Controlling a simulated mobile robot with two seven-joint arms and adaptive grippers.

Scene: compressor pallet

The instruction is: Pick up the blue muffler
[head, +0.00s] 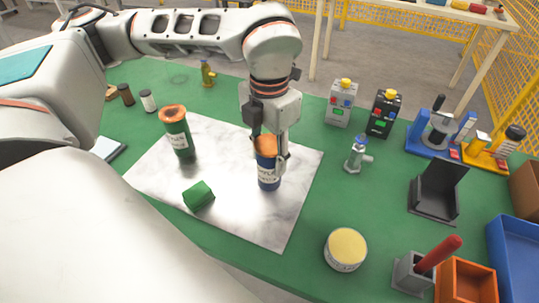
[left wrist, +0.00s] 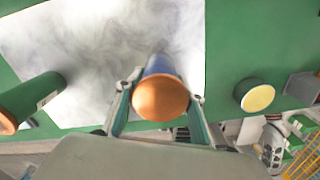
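The blue muffler (head: 267,173) is a blue can with a pale label and an orange-brown top. It stands upright on the marble-patterned sheet. My left gripper (head: 270,150) is above it with its fingers down around its upper part. In the left wrist view the muffler's round top (left wrist: 160,97) sits between the two fingers (left wrist: 165,90), close to both. I cannot tell whether the fingers press on it. A green muffler (head: 178,138) stands to its left and a small green block (head: 199,196) lies nearby. My right gripper is not in view.
The sheet (head: 230,220) lies on a green table. A yellow-topped tin (head: 346,248), a metal fitting (head: 357,155), grey and black devices (head: 340,103) and a black holder (head: 437,197) stand to the right. Blue and orange bins (head: 466,283) are at the right corner.

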